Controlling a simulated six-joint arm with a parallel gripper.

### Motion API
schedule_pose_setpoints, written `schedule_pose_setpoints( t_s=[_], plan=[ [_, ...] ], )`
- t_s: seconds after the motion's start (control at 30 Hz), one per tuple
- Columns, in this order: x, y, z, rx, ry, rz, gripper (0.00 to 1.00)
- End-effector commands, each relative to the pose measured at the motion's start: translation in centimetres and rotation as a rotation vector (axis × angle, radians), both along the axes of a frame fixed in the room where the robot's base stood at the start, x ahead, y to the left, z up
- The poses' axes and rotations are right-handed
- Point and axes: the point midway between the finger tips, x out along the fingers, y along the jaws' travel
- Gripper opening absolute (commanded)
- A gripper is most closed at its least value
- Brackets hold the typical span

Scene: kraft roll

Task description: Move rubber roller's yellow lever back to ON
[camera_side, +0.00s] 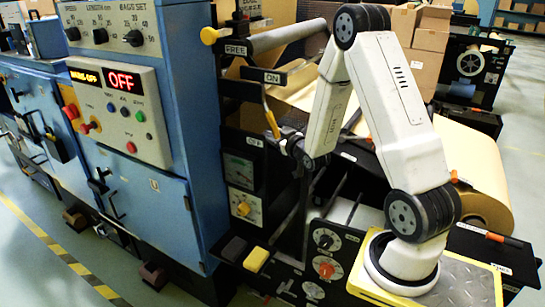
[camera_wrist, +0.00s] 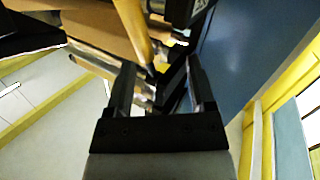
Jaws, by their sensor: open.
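The yellow lever (camera_side: 270,118) is a thin yellow bar with an orange end in the side view. It hangs down from near the ON label (camera_side: 272,77), with its lower end above and to the right of the OFF label (camera_side: 255,141). My gripper (camera_side: 287,143) is close to that lower end. In the wrist view my gripper (camera_wrist: 161,72) is open, with its two dark fingers apart. A yellow bar (camera_wrist: 133,30), which looks like the lever, comes down from the top toward the gap between them. I cannot tell whether they touch.
A FREE label (camera_side: 236,49) and a yellow knob (camera_side: 209,36) sit above, by a grey roller (camera_side: 286,36). The blue cabinet (camera_side: 145,200) with a red OFF display (camera_side: 122,80) stands left. A kraft roll (camera_side: 480,170) lies right. Dark frame parts crowd the gripper.

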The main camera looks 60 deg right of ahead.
Motion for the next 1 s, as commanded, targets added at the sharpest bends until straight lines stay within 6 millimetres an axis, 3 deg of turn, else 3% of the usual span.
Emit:
schedule_pose_setpoints(
  t_s=[0.2,0.53,1.0],
  plan=[
    [-0.9,-1.8,0.3,-0.054,-0.069,-0.031,0.70],
    [-0.8,-2.0,0.4,-0.059,-0.076,-0.033,0.70],
    [2.6,-4.0,0.4,-0.060,-0.075,-0.032,0.70]
  ],
)
